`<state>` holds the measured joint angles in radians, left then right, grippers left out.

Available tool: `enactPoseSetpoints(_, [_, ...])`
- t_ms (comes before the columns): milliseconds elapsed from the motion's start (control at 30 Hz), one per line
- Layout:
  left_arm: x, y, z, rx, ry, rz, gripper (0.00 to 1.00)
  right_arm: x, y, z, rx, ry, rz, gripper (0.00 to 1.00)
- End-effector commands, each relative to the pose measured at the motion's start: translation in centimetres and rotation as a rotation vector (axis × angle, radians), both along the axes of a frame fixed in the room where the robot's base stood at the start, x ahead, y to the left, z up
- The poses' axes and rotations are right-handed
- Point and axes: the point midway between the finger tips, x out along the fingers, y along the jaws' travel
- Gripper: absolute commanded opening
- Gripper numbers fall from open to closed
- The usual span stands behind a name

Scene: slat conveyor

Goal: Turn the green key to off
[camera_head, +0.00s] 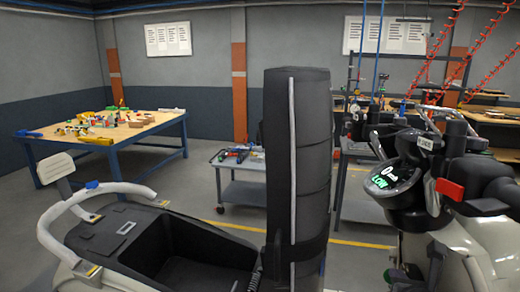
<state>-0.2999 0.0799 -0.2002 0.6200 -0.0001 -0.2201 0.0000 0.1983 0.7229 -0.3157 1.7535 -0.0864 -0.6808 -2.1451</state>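A small green piece (388,275), which looks like the green key, shows at the bottom edge below the dashboard of a scooter-like vehicle. Its turn position cannot be made out. My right gripper (408,272) appears as dark parts just right of the green piece, low in the picture. It is partly cut off and dark against the vehicle, so I cannot tell whether its fingers are open or touch the key. The round display (388,178) above is lit with green and white marks, including "LOW". My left gripper is not in view.
A tall black upright shape (296,150) with a white stripe blocks the middle. A red part (449,189) sits by the handlebar. A black open tub (180,272) with white rails is at the left. A work table (110,135) and a cart (243,192) stand behind.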

Motion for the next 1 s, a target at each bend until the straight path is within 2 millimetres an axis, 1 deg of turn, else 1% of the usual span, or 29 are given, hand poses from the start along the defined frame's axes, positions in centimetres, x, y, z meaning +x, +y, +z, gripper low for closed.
enactPoseSetpoints(1000, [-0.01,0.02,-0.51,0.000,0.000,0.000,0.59,0.34,0.02,-0.84,0.001,0.002,0.000,0.00])
